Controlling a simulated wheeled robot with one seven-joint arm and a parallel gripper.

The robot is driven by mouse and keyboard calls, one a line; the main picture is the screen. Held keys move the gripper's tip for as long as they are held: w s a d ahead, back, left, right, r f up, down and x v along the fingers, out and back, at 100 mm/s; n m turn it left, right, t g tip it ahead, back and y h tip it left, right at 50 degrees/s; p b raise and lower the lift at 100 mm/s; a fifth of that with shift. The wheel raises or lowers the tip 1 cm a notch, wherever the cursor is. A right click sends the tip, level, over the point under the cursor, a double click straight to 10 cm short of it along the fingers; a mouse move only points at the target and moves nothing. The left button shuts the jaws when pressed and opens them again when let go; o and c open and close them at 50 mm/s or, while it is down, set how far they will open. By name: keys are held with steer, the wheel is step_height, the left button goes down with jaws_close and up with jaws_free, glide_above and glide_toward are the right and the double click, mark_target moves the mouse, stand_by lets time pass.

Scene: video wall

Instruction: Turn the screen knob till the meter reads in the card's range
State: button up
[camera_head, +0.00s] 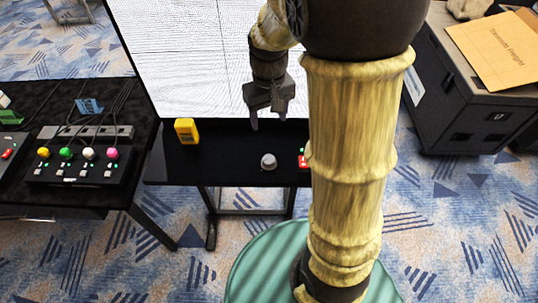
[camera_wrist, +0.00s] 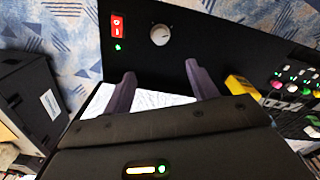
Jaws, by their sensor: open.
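The knob (camera_head: 268,161) is a round, pale grey dial on the black table in front of the large screen (camera_head: 185,60). It also shows in the wrist view (camera_wrist: 160,35), with a mark on its face. My gripper (camera_head: 268,122) is above and behind the knob in the head view, in front of the screen. In the wrist view my gripper (camera_wrist: 160,70) has its two fingers wide apart, with nothing between them and the knob beyond the tips. A yellow device (camera_head: 187,131), possibly the meter, stands at the table's left; its reading is not legible. I cannot make out the card.
A red switch (camera_wrist: 116,25) with a green light sits beside the knob. A desk at left holds a button panel (camera_head: 80,168) with coloured knobs. A dark case (camera_head: 470,100) bearing an envelope (camera_head: 495,48) stands at right.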

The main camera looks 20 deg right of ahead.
mark_target(269, 159)
step_height(269, 159, down, 17)
steer(key=shift+f+p, duration=0.2)
steer(key=shift+p, duration=0.35)
stand_by(0.3)
steer(key=c, duration=1)
